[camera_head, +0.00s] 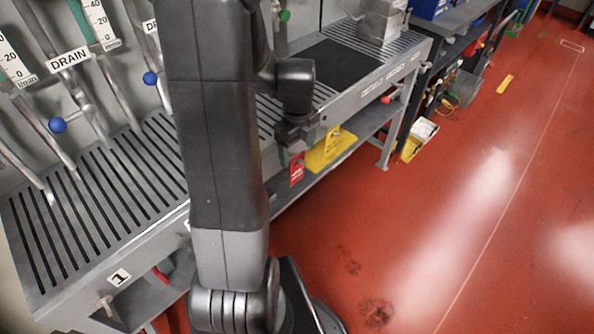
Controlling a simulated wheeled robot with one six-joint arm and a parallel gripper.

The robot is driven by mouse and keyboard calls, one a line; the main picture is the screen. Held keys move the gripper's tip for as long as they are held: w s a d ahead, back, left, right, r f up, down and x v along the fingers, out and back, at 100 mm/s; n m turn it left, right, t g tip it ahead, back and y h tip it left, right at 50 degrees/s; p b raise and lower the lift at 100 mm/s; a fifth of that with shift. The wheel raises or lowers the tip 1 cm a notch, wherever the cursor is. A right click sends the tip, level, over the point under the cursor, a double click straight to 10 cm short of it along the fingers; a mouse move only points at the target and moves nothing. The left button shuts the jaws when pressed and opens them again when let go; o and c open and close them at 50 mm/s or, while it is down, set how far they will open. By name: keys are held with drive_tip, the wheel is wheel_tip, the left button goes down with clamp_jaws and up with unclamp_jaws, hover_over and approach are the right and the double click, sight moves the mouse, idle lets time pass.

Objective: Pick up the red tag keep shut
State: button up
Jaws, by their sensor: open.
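A red tag (297,170) with small white print is at the front of the bench, just below its top edge. It appears upright; how it is held there cannot be made out. My gripper (289,148) points down over the bench's front edge, right above the tag in the picture. It is open, and no object shows between its jaws. Its fingertips are small and dark, and the gap to the tag cannot be judged. A yellow tag or sign (328,150) is to the right of the red tag.
My arm covers the middle of the slatted bench (100,205). Blue-knobbed valve handles (58,125) and pipes stand at the left. A metal box (382,22) stands at the bench's far end. The red floor (450,210) at right is clear.

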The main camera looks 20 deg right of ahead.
sight(298, 160)
drive_tip(key=shift+d+f, duration=0.1)
drive_tip(key=shift+f, duration=1.4)
drive_tip(key=f, duration=0.4)
drive_tip(key=shift+w+f, duration=0.4)
drive_tip(key=c, duration=1)
